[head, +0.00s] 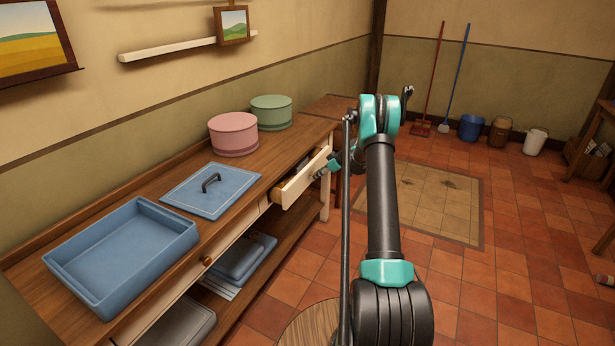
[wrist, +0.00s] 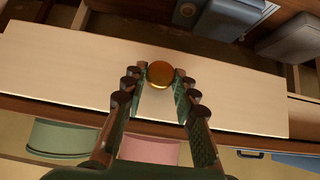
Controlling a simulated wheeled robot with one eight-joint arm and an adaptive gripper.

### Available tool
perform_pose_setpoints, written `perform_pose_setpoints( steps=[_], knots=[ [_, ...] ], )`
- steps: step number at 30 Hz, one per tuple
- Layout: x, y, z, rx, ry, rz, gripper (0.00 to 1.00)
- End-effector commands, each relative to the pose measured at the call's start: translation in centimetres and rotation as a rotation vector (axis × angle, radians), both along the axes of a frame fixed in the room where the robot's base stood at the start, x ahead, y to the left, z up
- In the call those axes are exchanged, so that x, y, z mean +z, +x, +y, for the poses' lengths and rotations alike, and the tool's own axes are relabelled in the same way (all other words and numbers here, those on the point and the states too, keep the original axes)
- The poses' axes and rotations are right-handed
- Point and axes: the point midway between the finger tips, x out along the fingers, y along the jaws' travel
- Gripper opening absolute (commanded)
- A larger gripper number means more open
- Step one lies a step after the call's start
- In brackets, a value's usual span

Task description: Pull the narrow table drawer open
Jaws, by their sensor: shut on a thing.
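The narrow table drawer (head: 304,186) is cream and stands partly pulled out of the long wooden table (head: 232,222), near its far end. Some dark items show inside it. In the wrist view, its cream front (wrist: 70,70) spans the picture, with a round brass-coloured knob (wrist: 160,73) in the middle. My gripper (wrist: 161,88) has one finger on each side of this knob and is shut on it. In the head view, my gripper (head: 322,172) is at the drawer's front and is partly hidden by my arm.
On the table are a blue tray (head: 125,250), a blue lid (head: 210,190), a pink round box (head: 233,134) and a green one (head: 271,112). Blue items (head: 245,257) lie on the shelf below. The tiled floor (head: 500,285) to the right is mostly clear.

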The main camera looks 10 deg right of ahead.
Motion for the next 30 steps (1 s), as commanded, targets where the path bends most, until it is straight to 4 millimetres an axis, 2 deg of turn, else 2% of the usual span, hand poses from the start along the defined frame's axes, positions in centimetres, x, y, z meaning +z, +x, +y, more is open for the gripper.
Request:
perform_pose_setpoints(
  steps=[1, 6, 15, 22, 30],
  knots=[
    [0.0, -0.7, -1.4, -0.004, 0.0, 0.001, 0.0],
    [0.0, -3.4, -5.3, -0.004, -0.001, 0.001, 0.0],
    [0.0, -7.7, -11.1, -0.004, 0.0, 0.001, 0.0],
    [0.0, -9.8, -13.9, -0.002, 0.0, 0.001, 0.0],
    [0.0, -10.8, -15.1, 0.001, -0.001, 0.001, 0.0]
  ],
)
